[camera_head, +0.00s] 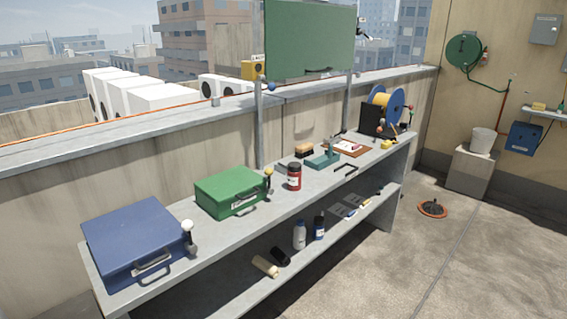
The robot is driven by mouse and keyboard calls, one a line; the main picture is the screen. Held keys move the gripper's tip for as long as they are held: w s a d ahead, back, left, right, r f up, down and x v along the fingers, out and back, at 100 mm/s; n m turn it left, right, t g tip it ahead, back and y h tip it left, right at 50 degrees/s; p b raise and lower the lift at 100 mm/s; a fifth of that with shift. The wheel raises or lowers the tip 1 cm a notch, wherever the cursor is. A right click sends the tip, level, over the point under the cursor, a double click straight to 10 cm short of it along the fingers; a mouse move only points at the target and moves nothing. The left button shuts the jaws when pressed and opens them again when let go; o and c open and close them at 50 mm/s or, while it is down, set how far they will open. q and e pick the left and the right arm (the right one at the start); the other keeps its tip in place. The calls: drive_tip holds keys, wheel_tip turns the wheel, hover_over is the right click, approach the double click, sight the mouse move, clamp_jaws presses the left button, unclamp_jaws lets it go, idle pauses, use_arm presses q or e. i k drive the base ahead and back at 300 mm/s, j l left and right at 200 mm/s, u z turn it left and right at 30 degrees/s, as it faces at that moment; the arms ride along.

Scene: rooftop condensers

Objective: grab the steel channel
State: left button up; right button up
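I cannot pick out the steel channel with certainty. A small dark bent bar (346,168) lies near the front edge of the bench top, right of the red jar. Flat grey pieces (338,212) lie on the lower shelf; they are too small to identify. The long grey bench (215,240) runs along the parapet wall. Neither of my grippers shows in the head view.
The bench top holds a blue case (135,235), a green case (228,190), a red jar (294,177), a teal tool (323,160) and a cable reel (390,103). Bottles (299,235) stand on the lower shelf. The concrete floor (450,250) is mostly clear at right.

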sight(282, 168)
drive_tip(key=i+l+u, duration=0.25)
drive_tip(key=l, duration=0.35)
drive_tip(key=i+l+u, duration=0.1)
drive_tip(key=i+l, duration=0.2)
drive_tip(key=i+l+u, duration=0.1)
drive_tip(key=l, duration=0.3)
drive_tip(key=i+l+u, duration=0.15)
drive_tip(key=l, duration=0.2)
drive_tip(key=i+l+u, duration=0.1)
drive_tip(key=l, duration=0.3)
drive_tip(key=i+l+u, duration=0.15)
drive_tip(key=l, duration=0.2)
